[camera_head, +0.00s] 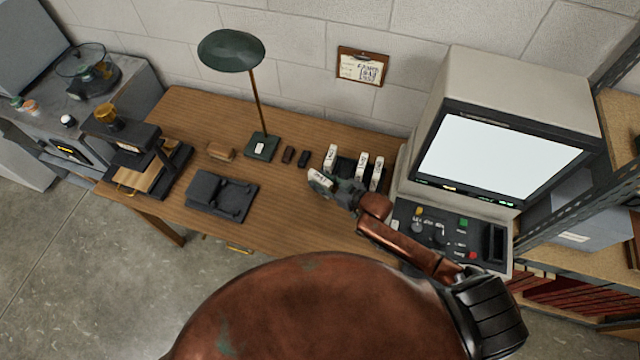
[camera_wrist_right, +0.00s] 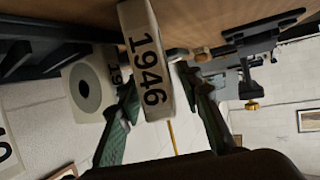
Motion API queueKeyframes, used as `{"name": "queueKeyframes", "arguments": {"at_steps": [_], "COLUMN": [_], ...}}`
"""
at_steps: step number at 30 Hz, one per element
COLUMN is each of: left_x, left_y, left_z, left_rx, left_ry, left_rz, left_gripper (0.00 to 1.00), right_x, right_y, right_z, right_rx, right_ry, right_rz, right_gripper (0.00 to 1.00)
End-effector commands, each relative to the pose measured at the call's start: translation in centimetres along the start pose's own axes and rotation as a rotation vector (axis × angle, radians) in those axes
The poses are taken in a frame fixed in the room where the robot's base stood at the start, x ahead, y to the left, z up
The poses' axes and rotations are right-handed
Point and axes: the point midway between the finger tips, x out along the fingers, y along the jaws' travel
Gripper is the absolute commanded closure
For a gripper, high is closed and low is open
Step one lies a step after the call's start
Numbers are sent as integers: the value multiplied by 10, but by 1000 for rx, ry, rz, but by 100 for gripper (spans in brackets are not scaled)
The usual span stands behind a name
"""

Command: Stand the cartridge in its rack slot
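My right gripper (camera_head: 343,191) is shut on a white cartridge (camera_head: 320,178). In the right wrist view the cartridge (camera_wrist_right: 146,62), marked 1946, sits between the two green fingers (camera_wrist_right: 158,90). In the head view it is at the front left of the dark rack (camera_head: 346,167), partly hidden by the gripper. Three other white cartridges stand at the rack: one at the left (camera_head: 331,157) and two at the right (camera_head: 362,164) (camera_head: 377,174), with a gap between. Whether the held cartridge touches the rack cannot be told. My left gripper is not in view.
A reader with a bright screen (camera_head: 482,160) stands right of the rack, its control panel (camera_head: 440,228) in front. A green lamp (camera_head: 232,50), two small dark blocks (camera_head: 289,154) (camera_head: 304,158) and a dark device (camera_head: 222,195) are to the left. The wooden table's (camera_head: 270,215) front middle is clear.

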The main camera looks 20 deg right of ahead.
Motion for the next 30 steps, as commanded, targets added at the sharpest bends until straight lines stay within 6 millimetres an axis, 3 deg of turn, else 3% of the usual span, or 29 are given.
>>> {"name": "queueKeyframes", "arguments": {"at_steps": [13, 30], "left_x": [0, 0], "left_y": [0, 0], "left_z": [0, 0], "left_rx": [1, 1], "left_ry": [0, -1], "left_rz": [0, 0], "left_gripper": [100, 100], "right_x": [0, -4], "right_y": [0, 0], "right_z": [0, -9], "right_rx": [0, -2], "right_ry": [0, 3], "right_rz": [0, 0], "right_gripper": [99, 100]}}
